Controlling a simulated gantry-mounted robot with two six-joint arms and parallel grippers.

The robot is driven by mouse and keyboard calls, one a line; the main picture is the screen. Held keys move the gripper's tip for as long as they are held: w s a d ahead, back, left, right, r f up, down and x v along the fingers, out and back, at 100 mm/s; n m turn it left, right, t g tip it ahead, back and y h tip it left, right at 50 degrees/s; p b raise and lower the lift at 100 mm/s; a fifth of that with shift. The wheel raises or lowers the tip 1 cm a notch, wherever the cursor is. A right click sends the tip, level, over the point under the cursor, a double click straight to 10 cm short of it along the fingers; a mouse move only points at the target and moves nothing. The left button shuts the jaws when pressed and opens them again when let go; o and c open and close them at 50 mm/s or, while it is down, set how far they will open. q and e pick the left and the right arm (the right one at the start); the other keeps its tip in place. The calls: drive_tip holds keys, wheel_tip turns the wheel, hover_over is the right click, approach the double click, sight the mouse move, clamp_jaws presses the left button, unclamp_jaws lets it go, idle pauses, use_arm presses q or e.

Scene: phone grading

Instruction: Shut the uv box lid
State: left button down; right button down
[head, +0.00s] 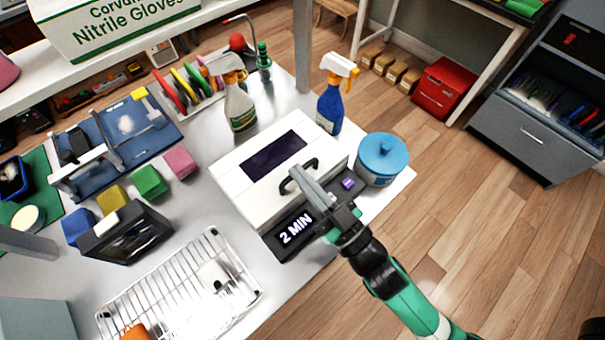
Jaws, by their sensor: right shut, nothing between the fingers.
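The uv box (250,208) is a white box with a dark window (275,156) in its lid (232,171) and a black handle (313,163) at the lid's front edge. The lid looks down on the box; a small gap cannot be ruled out. A black front panel reads "2 MIN" (296,228). My right gripper (296,174) is shut and empty, with its fingertips over the lid's front edge beside the handle. Whether the fingers touch the lid is unclear. The gripper hides part of the box front. My left gripper is not in view.
A blue tub (382,158) stands close to the box's right side. A blue spray bottle (331,105) and a grey one (238,105) stand behind it. A wire rack (180,290) lies at the front left. Coloured blocks (149,181) are to the left.

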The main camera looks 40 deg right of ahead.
drive_tip(key=shift+f, duration=0.55)
drive_tip(key=r+p, duration=0.4)
drive_tip(key=r, duration=0.1)
drive_tip(key=shift+w+r+p, duration=0.15)
drive_tip(key=shift+w+p, duration=0.15)
drive_tip(key=shift+p, duration=0.1)
drive_tip(key=s+f+b, duration=0.1)
drive_tip(key=s+b, duration=0.1)
drive_tip(key=s+f+b, duration=0.2)
drive_tip(key=s, duration=0.1)
drive_tip(key=s+f+b, duration=0.2)
drive_tip(key=shift+s+f+b, duration=0.1)
drive_tip(key=shift+s+b, duration=0.1)
drive_tip(key=shift+b, duration=0.15)
drive_tip(key=shift+s+b, duration=0.35)
drive_tip(key=shift+s, duration=0.3)
